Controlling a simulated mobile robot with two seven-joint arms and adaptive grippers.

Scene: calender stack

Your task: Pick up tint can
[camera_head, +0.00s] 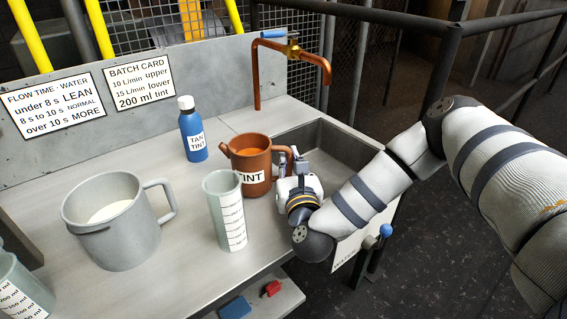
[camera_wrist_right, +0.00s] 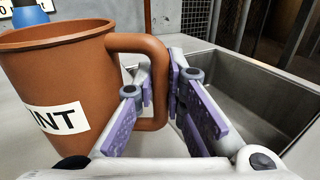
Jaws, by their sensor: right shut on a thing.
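The tint can (camera_head: 247,161) is a brown, jug-like can with a white label ending in "INT". It stands upright at the left edge of the sink in the head view. In the right wrist view the can (camera_wrist_right: 62,82) fills the left side, with its handle (camera_wrist_right: 158,75) curving to the right. My right gripper (camera_head: 288,165) is at the can's handle side. In the wrist view its purple-padded fingers (camera_wrist_right: 160,92) are closed on the handle, one on each side. The can seems to rest on the counter. My left gripper is not in view.
A blue "TAN TINT" bottle (camera_head: 193,136) stands behind the can. A clear measuring cylinder (camera_head: 226,212) stands in front of it. A grey jug (camera_head: 118,225) is at left. The sink (camera_head: 340,165) and copper tap (camera_head: 290,52) lie right and behind.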

